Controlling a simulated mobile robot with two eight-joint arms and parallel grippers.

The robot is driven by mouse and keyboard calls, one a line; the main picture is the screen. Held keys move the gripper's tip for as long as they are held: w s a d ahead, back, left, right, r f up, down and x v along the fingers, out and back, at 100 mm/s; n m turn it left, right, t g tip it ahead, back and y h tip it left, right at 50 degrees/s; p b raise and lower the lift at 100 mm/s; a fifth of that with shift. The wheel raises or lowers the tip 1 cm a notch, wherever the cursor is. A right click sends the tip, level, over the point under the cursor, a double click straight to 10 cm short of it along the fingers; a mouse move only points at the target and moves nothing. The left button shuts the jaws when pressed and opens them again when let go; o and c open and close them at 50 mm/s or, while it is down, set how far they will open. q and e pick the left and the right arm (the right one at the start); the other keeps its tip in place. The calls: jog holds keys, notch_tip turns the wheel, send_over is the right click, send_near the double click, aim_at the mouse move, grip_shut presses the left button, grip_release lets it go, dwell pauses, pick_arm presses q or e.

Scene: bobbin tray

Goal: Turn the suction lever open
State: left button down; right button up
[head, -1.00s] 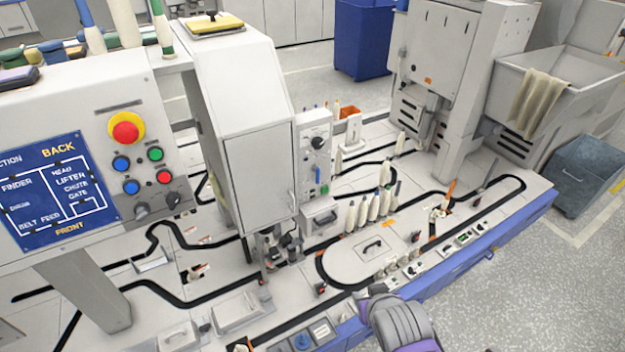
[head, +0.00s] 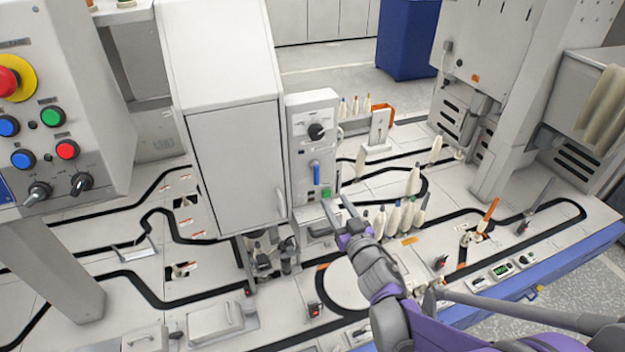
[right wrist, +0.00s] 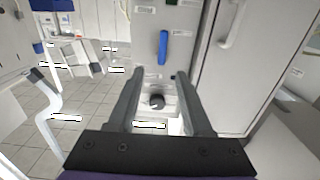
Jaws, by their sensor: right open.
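A blue lever (head: 316,173) sits upright on the front of a narrow white control panel (head: 300,158), beneath a black knob (head: 317,131) and above a green button (head: 326,193). I take it for the suction lever; its label is too small to read. My right gripper (head: 338,203) is open and empty, its fingers pointing at the lower part of the panel, apart from the lever. In the right wrist view the panel appears upside down, with the blue lever (right wrist: 163,47) just beyond the two fingertips (right wrist: 157,78). My left gripper is not in view.
A tall white cabinet (head: 236,150) with a handle stands left of the panel. Several cream bobbins (head: 396,215) stand close to the right of my gripper. A button console (head: 55,120) is at the left. A white bench with black tracks (head: 170,290) lies below.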

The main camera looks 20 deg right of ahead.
aim_at(317, 175)
jog(key=w, duration=1.1)
jog(key=shift+d+b, duration=0.15)
jog(key=shift+b, duration=0.2)
grip_shut()
